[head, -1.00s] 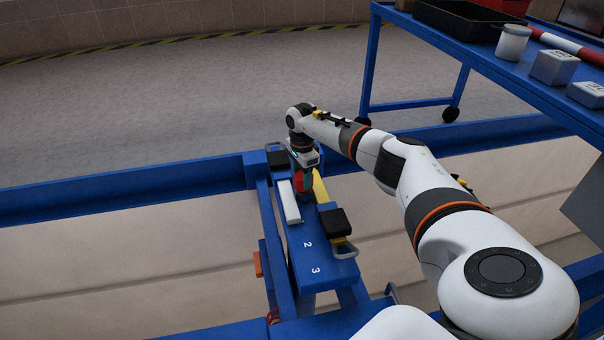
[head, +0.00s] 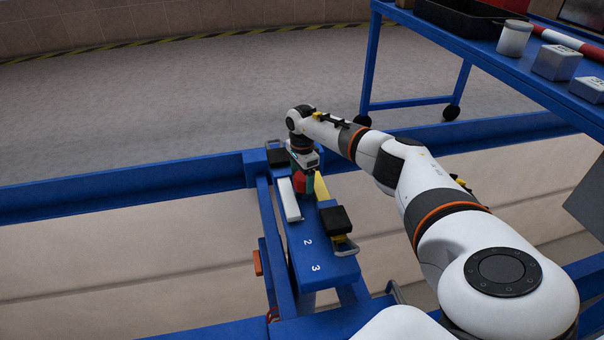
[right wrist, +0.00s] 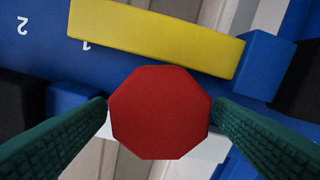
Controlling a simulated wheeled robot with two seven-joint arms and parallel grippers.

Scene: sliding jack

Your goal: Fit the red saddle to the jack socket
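The red saddle (right wrist: 160,112) is an eight-sided block seen face-on in the right wrist view. It also shows as a small red patch in the head view (head: 299,182). My right gripper (right wrist: 160,104) has its two green ribbed fingers against opposite sides of the saddle and looks shut on it. In the head view it hangs over the far part of the blue jack beam (head: 322,268), between a white bar and a yellow bar. I cannot pick out the jack socket; whether the saddle touches anything beneath is hidden. My left gripper is not in view.
The white bar (head: 288,201) and yellow bar (head: 321,187) lie close to the gripper. Black pads stand at the beam's near right (head: 335,218) and far end (head: 277,158). Blue rails (head: 110,192) border the pit. A blue table (head: 490,63) with loose items stands right.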

